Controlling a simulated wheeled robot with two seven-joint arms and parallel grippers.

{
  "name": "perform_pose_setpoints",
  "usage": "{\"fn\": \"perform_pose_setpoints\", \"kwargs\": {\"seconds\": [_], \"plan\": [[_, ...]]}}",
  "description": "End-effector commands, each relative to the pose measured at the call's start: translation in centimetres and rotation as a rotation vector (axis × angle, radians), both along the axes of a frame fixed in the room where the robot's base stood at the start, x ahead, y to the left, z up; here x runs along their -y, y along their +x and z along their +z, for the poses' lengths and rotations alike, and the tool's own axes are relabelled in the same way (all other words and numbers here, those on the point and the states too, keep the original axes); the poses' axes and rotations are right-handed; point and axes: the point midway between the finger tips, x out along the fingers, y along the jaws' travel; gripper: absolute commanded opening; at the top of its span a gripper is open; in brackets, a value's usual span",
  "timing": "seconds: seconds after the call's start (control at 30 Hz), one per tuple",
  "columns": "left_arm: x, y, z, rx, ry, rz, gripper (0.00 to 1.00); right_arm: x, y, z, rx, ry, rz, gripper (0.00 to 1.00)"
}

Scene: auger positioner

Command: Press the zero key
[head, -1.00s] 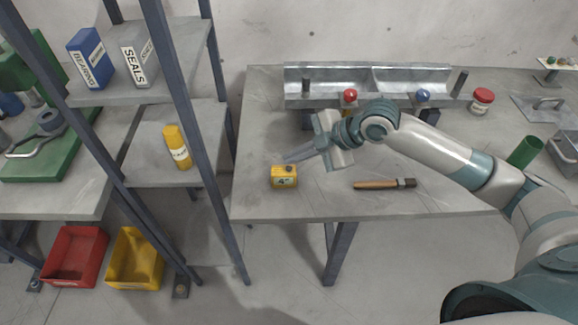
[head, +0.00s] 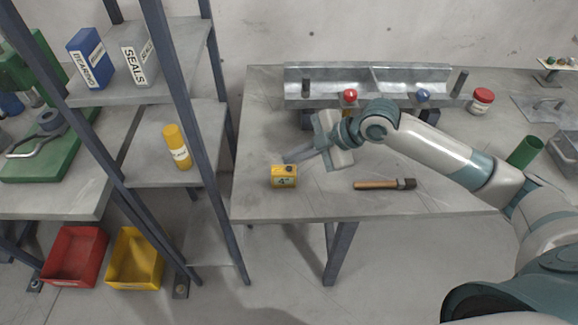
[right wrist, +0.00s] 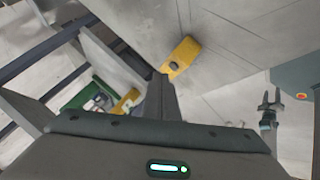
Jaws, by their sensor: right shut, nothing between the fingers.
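A small yellow box (head: 284,183) with a dark readout on its front stands near the left front of the table. A dark key (head: 289,168) shows on its top. The box (right wrist: 183,54) and its dark key (right wrist: 174,66) also show in the right wrist view. My right gripper (head: 288,158) is shut and empty. It points left and down, with its tips just above the box's top. I cannot tell whether they touch the key. My left gripper (right wrist: 269,98) shows small at the right of the right wrist view, its two fingers apart, well away from the box.
A brush (head: 384,184) lies right of the box. A metal trough (head: 368,84) with red and blue knobs stands behind. A shelf rack (head: 176,118) is on the left, and a green cylinder (head: 524,152) is on the right. The tabletop around the box is clear.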

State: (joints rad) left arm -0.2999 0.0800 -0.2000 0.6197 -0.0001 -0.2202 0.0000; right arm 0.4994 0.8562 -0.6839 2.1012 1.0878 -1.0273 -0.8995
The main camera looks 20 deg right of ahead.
Motion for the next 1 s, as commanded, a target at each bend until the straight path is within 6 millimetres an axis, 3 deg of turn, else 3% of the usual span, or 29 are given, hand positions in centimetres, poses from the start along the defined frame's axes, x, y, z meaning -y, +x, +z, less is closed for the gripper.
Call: {"fn": "perform_pose_setpoints", "kwargs": {"seconds": [1.0], "plan": [[0.00, 0.03, -0.12, 0.001, 0.000, 0.000, 0.47, 0.00, -0.01, -0.97, 0.000, 0.000, 0.000, 0.00]]}}
